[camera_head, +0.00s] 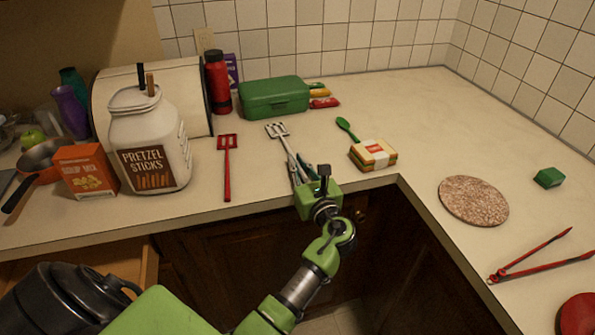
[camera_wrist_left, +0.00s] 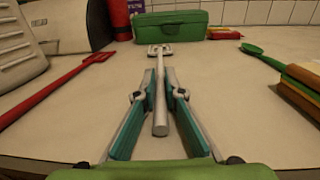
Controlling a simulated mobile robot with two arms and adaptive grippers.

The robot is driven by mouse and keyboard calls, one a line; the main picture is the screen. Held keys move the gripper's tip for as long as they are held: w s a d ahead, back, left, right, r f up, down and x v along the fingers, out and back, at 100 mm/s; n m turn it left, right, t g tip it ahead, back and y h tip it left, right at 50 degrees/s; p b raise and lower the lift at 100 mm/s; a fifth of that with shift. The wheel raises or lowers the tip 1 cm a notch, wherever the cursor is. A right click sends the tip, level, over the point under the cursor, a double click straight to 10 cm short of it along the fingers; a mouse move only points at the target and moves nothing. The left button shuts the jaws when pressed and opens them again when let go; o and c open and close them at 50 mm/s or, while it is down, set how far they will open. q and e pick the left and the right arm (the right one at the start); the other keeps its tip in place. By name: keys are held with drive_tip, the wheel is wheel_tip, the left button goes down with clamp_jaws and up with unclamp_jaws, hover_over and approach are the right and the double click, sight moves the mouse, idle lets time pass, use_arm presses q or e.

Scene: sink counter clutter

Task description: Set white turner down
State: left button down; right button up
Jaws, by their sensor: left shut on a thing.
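The white turner (camera_head: 278,132) is at the counter's front middle, its slotted head pointing toward the back wall. In the left wrist view the turner (camera_wrist_left: 160,118) runs straight ahead between the fingers, handle end toward the camera. My left gripper (camera_head: 297,166) is over the counter's front edge. Its teal and grey fingers (camera_wrist_left: 160,84) close on the turner's handle from both sides. The head looks close to the counter top, but I cannot tell whether it touches. The gripper hides part of the handle in the head view. My right gripper is not in view.
A red slotted turner (camera_head: 227,168) lies left and a green spoon (camera_head: 347,128) right. A sandwich (camera_head: 373,154) is close on the right. A green box (camera_head: 274,95) stands behind. The pretzel jar (camera_head: 148,140) is farther left. Counter at the back right is clear.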

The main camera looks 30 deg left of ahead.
use_arm(q)
drive_tip(key=shift+f, duration=0.1)
drive_tip(key=shift+f, duration=0.15)
drive_tip(key=c, duration=2.1)
unclamp_jaws()
drive_tip(key=shift+c, duration=0.2)
